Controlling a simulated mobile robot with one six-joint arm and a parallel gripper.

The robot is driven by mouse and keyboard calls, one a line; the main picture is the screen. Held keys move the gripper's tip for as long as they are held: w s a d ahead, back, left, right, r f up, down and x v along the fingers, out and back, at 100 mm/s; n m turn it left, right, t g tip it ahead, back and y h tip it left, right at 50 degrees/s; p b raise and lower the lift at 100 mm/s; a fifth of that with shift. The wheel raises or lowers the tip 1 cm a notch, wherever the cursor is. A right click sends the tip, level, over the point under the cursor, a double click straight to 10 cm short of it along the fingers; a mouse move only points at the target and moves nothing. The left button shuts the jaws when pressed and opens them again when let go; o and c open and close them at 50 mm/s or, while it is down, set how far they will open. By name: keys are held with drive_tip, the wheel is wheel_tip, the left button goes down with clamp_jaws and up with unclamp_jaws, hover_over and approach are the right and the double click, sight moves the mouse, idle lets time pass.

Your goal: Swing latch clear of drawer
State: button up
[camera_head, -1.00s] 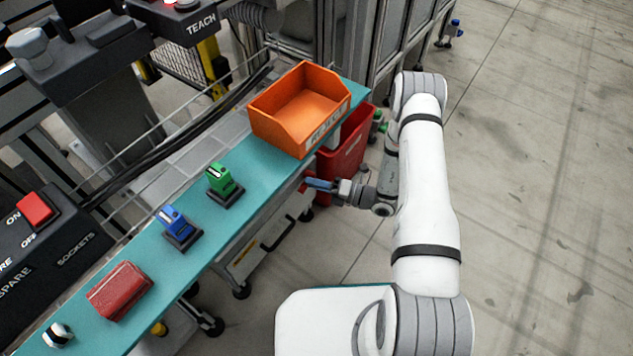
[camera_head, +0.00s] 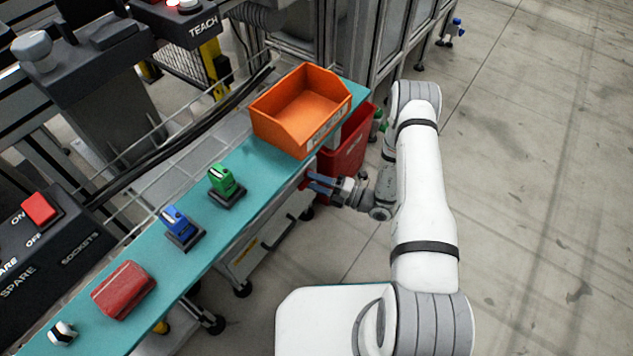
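My gripper (camera_head: 322,184) is at the front edge of the teal bench, below and right of the orange bin. Its two bluish fingers point left and show a small gap between them, with nothing seen in it. A small red part (camera_head: 304,179), perhaps the latch, is at the bench edge just beyond the fingertips. I cannot tell whether they touch it. The drawer (camera_head: 246,262) is under the bench, with a pale front and a dark handle (camera_head: 278,234). Its upper right part is partly hidden by the bench edge.
An orange bin (camera_head: 332,122) stands on the teal bench (camera_head: 262,175). A red bin (camera_head: 347,150) is beside the bench, close behind my gripper. Green (camera_head: 223,180) and blue (camera_head: 175,220) fixtures and a red block (camera_head: 123,290) sit along the bench. Open floor lies to the right.

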drive_tip(key=shift+s+d, duration=0.1)
drive_tip(key=p+v, duration=0.2)
drive_tip(key=v, duration=0.5)
drive_tip(key=shift+d, duration=0.25)
drive_tip(key=shift+f, duration=0.15)
